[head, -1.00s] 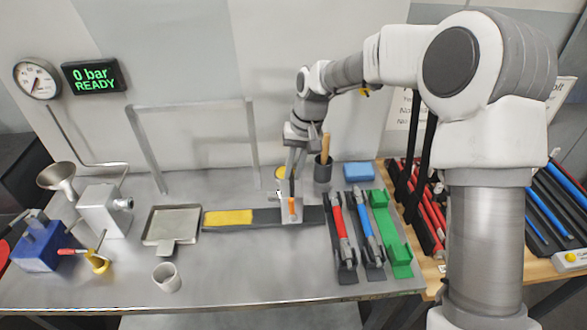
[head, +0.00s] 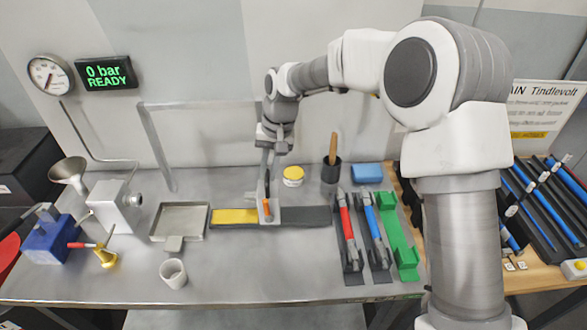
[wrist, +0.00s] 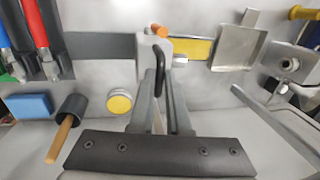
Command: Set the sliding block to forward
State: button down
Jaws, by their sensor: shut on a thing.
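The sliding block (head: 275,215) is a light grey piece with an orange pointer and a dark upright handle. It sits on a dark flat track (head: 308,216) whose left end is yellow (head: 234,216). The block stands beside the right edge of the visible yellow part. In the wrist view the block (wrist: 148,50) is at top centre, with the yellow part (wrist: 196,49) to its right. My gripper (head: 266,180) reaches down from behind and is shut on the block's handle; its fingers (wrist: 163,85) also show in the wrist view and partly hide the block.
A metal tray (head: 165,235) and white cup (head: 173,273) lie left of the track. Red (head: 346,225) and blue (head: 372,225) handled tools and a green holder (head: 400,240) stand right. Behind are a yellow-topped jar (head: 293,175) and dark pot (head: 331,174).

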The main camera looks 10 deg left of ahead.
aim_at(258, 191)
jog(key=a, duration=0.2)
jog(key=s+a, duration=0.1)
jog(key=a, duration=0.3)
jog(key=shift+s+a+r, duration=0.15)
jog(key=shift+s, duration=0.2)
jog(key=c, duration=0.9)
grip_release()
jog(key=shift+a, duration=0.1)
jog(key=d+r, duration=0.1)
jog(key=r, duration=0.4)
jog(key=d+r, duration=0.1)
jog(key=r, duration=0.5)
jog(key=d+r+p, duration=0.1)
jog(key=r, duration=0.5)
jog(key=shift+w+d, duration=0.25)
jog(key=shift+w, duration=0.15)
